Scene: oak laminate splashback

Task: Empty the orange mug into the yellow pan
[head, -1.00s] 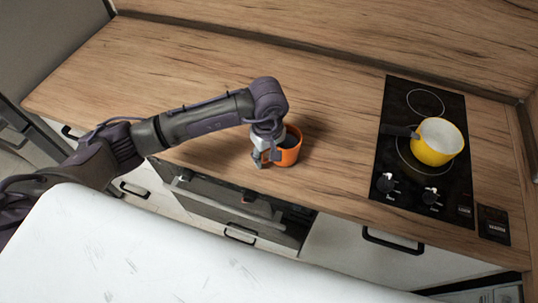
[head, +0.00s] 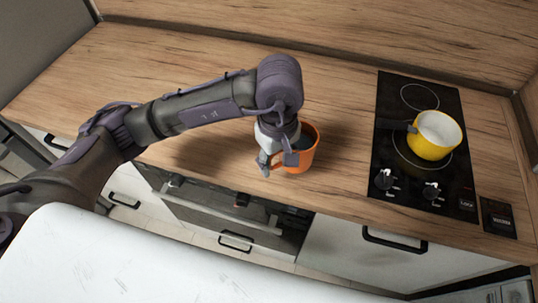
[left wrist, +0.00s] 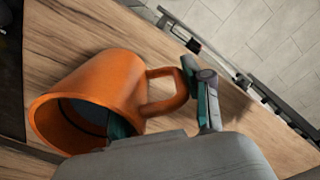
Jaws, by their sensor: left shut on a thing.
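The orange mug (head: 307,155) is in the head view, at the front of the counter near the middle. It also fills the left of the left wrist view (left wrist: 105,85), its mouth facing lower left in that picture. My left gripper (head: 278,163) is shut on the mug at its handle side; one finger reaches inside the mouth and the other is outside by the handle. The mug appears raised above the counter. Its inside looks dark; its contents are unclear. The yellow pan (head: 430,147) stands upright on the hob, right of the mug, its dark handle pointing left. My right gripper is out of view.
The black hob (head: 388,150) has two knobs (head: 432,191) at its front. The wooden counter (head: 345,130) is clear between mug and hob. A splashback (head: 400,40) runs along the back. A dark oven front (head: 225,212) lies below the counter edge.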

